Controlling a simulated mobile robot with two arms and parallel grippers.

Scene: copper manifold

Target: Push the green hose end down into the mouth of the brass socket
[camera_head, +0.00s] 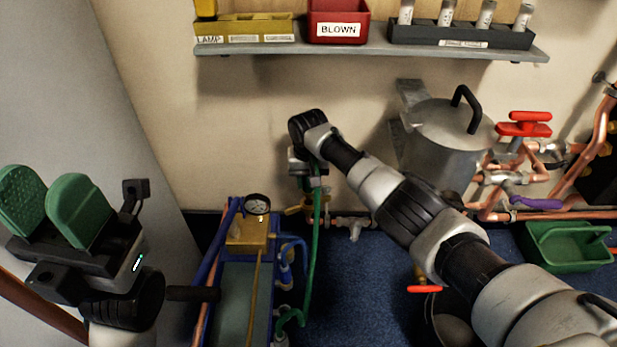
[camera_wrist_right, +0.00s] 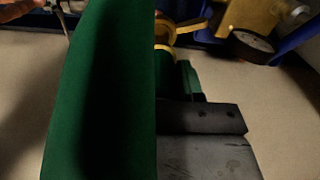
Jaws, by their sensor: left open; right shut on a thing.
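The green hose (camera_head: 313,245) hangs from my right gripper (camera_head: 309,183) in the head view and curves down to the floor equipment. My right gripper is shut on the hose, pointing down near the wall. A brass fitting (camera_head: 293,210), apparently the socket, shows just below it, partly hidden. In the right wrist view a large green finger pad covers the left, and a brass ring (camera_wrist_right: 184,34) lies close to a short green piece (camera_wrist_right: 164,70). I cannot tell whether the hose end touches the socket or is inside it. My left gripper (camera_head: 50,207) is open and empty at far left.
A brass block with a gauge (camera_head: 257,205) and blue pipes stand left of the hose. A steel pot (camera_head: 447,140) and copper pipes with a red handle (camera_head: 524,124) are on the right. A shelf (camera_head: 370,49) with bins runs above. A green bin (camera_head: 567,247) sits lower right.

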